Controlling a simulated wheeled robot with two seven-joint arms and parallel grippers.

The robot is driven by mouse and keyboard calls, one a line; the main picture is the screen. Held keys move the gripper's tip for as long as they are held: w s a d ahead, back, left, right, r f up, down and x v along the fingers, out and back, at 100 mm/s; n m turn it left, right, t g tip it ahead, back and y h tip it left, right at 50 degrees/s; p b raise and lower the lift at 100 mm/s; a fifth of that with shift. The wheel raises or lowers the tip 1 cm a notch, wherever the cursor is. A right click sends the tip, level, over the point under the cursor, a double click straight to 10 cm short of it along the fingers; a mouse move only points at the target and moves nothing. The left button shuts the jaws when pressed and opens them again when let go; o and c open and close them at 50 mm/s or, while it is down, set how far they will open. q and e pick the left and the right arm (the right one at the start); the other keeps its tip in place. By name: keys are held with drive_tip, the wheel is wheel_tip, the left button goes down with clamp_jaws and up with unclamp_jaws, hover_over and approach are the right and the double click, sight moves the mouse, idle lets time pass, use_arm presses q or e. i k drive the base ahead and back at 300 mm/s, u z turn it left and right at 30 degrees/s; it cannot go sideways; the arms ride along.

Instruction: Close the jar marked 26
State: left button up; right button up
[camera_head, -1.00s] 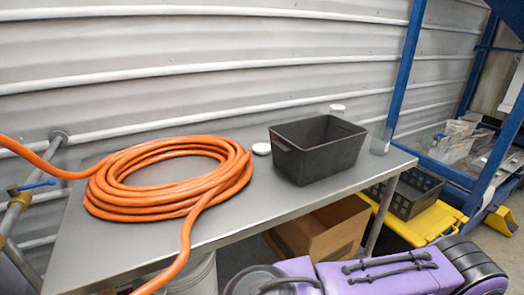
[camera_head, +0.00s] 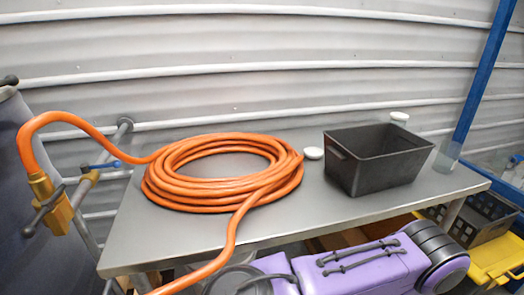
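A clear, open-looking glass jar (camera_head: 446,157) stands at the right end of the metal table, beside the black bin. A white round lid (camera_head: 314,153) lies flat on the table just left of the bin. A second white lid (camera_head: 399,118) shows behind the bin, and the bin hides what is below it. No marking 26 can be read on any of them. Neither of my grippers shows; purple and black arm links, apparently mine, cross the bottom of the view.
The black bin (camera_head: 372,172) stands between the loose lid and the clear jar. A coiled orange hose (camera_head: 222,198) covers the table's left and middle, its ends running off the table. The table (camera_head: 330,208) is bare along its front right. A blue post (camera_head: 482,75) rises behind the right end.

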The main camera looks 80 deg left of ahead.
sight(449, 153)
drive_tip(key=u, duration=1.55)
